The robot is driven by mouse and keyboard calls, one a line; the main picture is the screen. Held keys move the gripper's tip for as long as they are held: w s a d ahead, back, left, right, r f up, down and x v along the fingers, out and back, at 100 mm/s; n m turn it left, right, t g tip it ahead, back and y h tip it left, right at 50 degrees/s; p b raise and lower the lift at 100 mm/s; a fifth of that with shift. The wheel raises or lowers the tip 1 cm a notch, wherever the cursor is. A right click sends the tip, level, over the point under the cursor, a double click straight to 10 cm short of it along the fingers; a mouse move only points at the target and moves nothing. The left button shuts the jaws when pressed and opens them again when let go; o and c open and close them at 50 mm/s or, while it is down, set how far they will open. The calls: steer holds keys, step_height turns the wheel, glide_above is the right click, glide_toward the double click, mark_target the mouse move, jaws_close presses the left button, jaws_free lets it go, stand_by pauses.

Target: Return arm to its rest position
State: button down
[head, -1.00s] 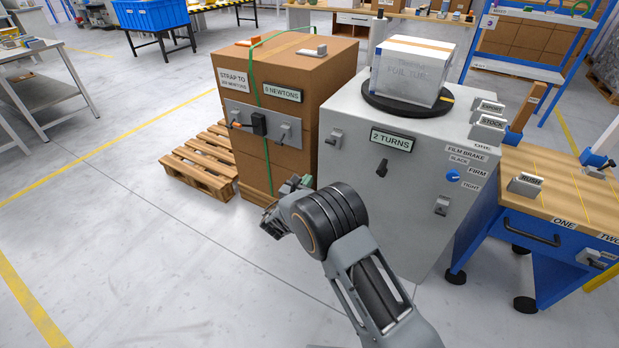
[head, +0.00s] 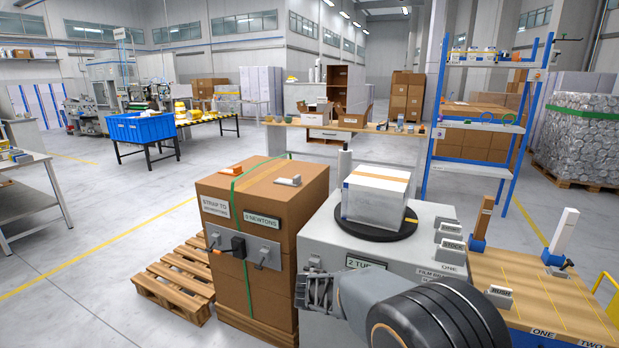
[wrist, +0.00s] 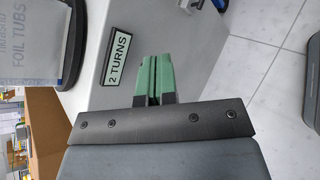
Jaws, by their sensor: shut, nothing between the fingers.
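My gripper (wrist: 152,78) shows its two green fingers pressed together with nothing between them in the wrist view. It points toward the grey cabinet (wrist: 135,35) and its "2 TURNS" sign (wrist: 118,59); I see no contact. In the head view my arm rises from the lower right and its end (head: 318,290) is in front of the grey cabinet (head: 325,233), covering part of its front. The fingers are not clear there.
A wrapped white box (head: 375,195) sits on a black turntable (head: 369,228) on the cabinet. A strapped brown carton stack (head: 265,200) stands left, beside a wooden pallet (head: 170,285). A wooden-topped bench (head: 540,295) stands right. Open floor (head: 90,270) lies left.

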steer(key=s+d+r+m+g+y+p, duration=0.2)
steer(key=s+r+m+y+p, duration=0.8)
steer(key=s, duration=1.1)
step_height(320, 180, up, 8)
steer(key=m+p, duration=0.3)
steer(key=m, duration=0.3)
steer(key=shift+d+y, duration=0.25)
steer(key=shift+y, duration=0.15)
steer(key=shift+r, duration=0.1)
